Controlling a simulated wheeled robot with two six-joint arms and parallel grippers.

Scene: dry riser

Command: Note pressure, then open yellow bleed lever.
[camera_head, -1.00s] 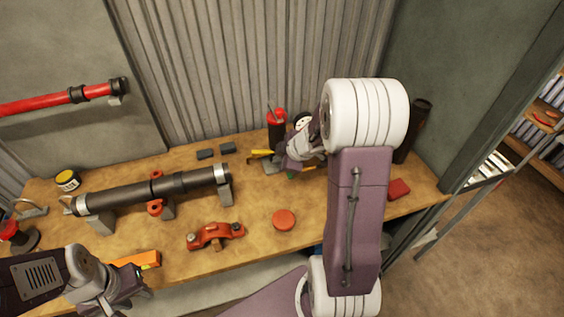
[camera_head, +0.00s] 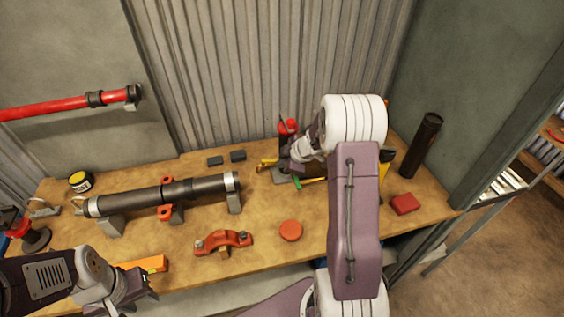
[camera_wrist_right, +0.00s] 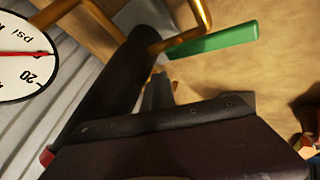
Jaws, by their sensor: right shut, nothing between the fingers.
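My right gripper (camera_head: 288,170) is at the pump-like fixture at the back of the bench, shut and empty. In the right wrist view its fingers (camera_wrist_right: 160,92) point up beside a dark pipe (camera_wrist_right: 120,80), close to yellow rods (camera_wrist_right: 185,35) and a green lever (camera_wrist_right: 215,40). Whether they touch is unclear. The pressure gauge (camera_wrist_right: 22,55) is cut off at the left edge; "psi", "20" and a red needle show. A yellow piece (camera_head: 266,163) shows left of the gripper in the head view. My left gripper (camera_head: 145,292) is at the lower left; its jaws are unclear.
A dark pipe assembly (camera_head: 150,197) lies on blocks at the left of the bench. A red clamp (camera_head: 222,242), a round red cap (camera_head: 290,231) and a red block (camera_head: 404,204) lie forward. A dark cylinder (camera_head: 422,145) stands at the right. Bare wood lies between them.

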